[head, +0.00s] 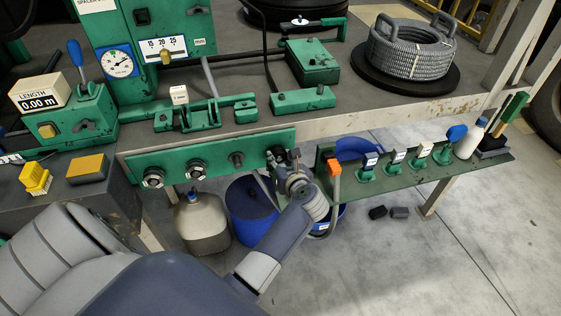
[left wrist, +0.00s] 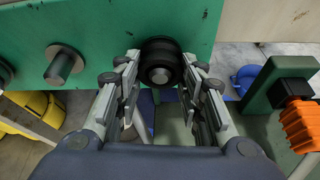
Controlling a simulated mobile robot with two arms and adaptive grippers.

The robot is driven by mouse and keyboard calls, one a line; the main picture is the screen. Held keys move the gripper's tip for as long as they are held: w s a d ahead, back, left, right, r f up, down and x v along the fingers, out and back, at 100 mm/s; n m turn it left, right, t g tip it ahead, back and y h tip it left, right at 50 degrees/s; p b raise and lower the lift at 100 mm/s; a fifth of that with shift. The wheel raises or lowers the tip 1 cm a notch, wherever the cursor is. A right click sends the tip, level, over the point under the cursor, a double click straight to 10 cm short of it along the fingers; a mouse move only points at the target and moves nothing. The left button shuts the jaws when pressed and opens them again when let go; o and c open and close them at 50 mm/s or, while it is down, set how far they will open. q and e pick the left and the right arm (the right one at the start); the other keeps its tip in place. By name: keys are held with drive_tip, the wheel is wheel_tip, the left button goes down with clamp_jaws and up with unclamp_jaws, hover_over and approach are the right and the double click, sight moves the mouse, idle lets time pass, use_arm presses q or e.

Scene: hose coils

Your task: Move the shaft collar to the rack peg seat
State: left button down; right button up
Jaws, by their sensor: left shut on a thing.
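The shaft collar (left wrist: 161,57) is a dark ring in the left wrist view, against the green rack panel (left wrist: 105,22). A metallic round end shows in its middle, which looks like a peg through it. My left gripper (left wrist: 160,75) is shut on the collar, one finger on each side. In the head view my left gripper (head: 283,165) is at the right end of the green panel (head: 210,155), partly hiding the collar. A bare peg (left wrist: 63,65) is left of it, also in the head view (head: 236,160). My right gripper is out of view.
Two pegs (head: 152,178) (head: 195,170) with metal rings are further left. A green shelf (head: 385,185) with labelled fittings and an orange-topped part (head: 334,168) stands close right of the gripper. A jug (head: 203,222) and blue drum (head: 250,205) are below. A hose coil (head: 412,52) lies on the bench.

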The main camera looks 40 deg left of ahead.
use_arm(q)
drive_tip(key=c, duration=1)
unclamp_jaws()
drive_tip(key=shift+o, duration=0.2)
drive_tip(key=o, duration=0.3)
drive_tip(key=shift+s+d, duration=0.1)
drive_tip(key=shift+d, duration=0.05)
drive_tip(key=shift+p+v, duration=0.75)
drive_tip(key=shift+v, duration=1.2)
drive_tip(key=shift+s+d+r, duration=0.1)
drive_tip(key=shift+s, duration=0.05)
